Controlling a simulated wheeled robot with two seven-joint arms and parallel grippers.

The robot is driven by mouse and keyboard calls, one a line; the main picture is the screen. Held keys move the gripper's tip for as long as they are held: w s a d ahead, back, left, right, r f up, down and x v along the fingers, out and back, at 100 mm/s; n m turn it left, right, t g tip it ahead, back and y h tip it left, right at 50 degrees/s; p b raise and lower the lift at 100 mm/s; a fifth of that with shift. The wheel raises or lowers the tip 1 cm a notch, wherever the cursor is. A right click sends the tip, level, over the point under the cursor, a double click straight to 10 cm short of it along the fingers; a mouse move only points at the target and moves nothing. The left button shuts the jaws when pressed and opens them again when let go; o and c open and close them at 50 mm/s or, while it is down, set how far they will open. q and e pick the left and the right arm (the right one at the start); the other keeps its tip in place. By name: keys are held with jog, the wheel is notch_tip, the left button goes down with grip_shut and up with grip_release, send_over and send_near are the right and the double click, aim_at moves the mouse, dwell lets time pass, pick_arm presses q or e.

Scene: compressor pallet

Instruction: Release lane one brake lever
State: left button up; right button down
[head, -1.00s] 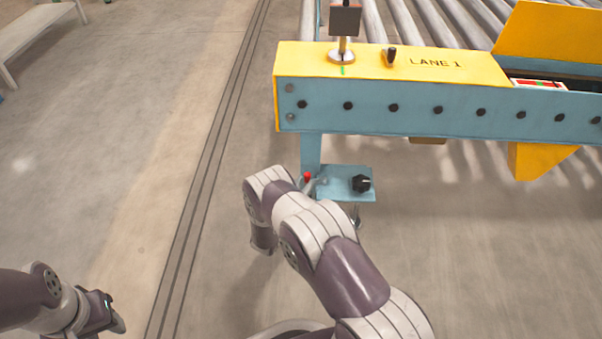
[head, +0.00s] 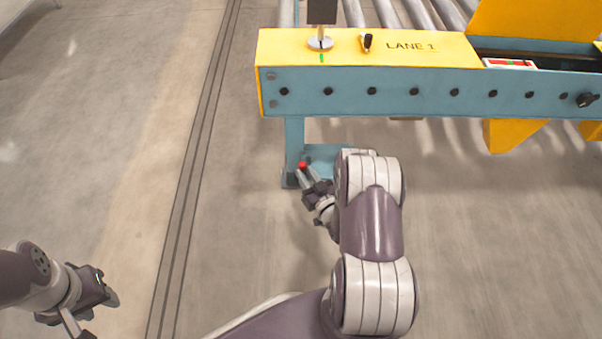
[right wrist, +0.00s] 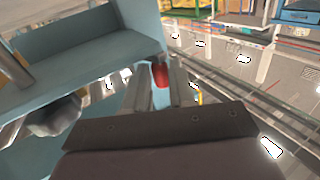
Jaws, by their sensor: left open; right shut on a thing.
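The brake lever's red knob (head: 302,165) shows beside the blue bracket (head: 328,155) under the left end of the Lane 1 conveyor. My right gripper (head: 308,175) is at the knob, shut on it. In the right wrist view the red knob (right wrist: 160,75) sits between the two fingers of my right gripper (right wrist: 158,85). The lever's shaft is hidden. My left gripper (head: 105,292) is open and empty over bare floor at the lower left, away from the lever.
The yellow-topped conveyor frame (head: 420,92), marked LANE 1, stands above the bracket with rollers behind it. Floor to the left is clear.

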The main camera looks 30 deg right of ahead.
jog(key=shift+s+d+r+n+y+b, duration=0.1)
jog(key=shift+d+n+y+b, duration=0.2)
jog(key=shift+d+n+y, duration=0.45)
jog(key=shift+s+d+n+y+b, duration=0.1)
jog(key=shift+d+n+y+b, duration=0.3)
jog(key=shift+y, duration=0.55)
jog(key=shift+d+r+n+y, duration=0.1)
jog(key=shift+d+n+y, duration=0.15)
jog(key=shift+n+y, duration=0.45)
jog(key=shift+g+y+b, duration=0.3)
jog(key=shift+y, duration=0.1)
jog(key=c, duration=1)
grip_release()
jog(key=p+v, duration=0.4)
jog(key=v, duration=0.8)
jog(key=shift+s+p, duration=0.35)
jog(key=shift+s, duration=0.05)
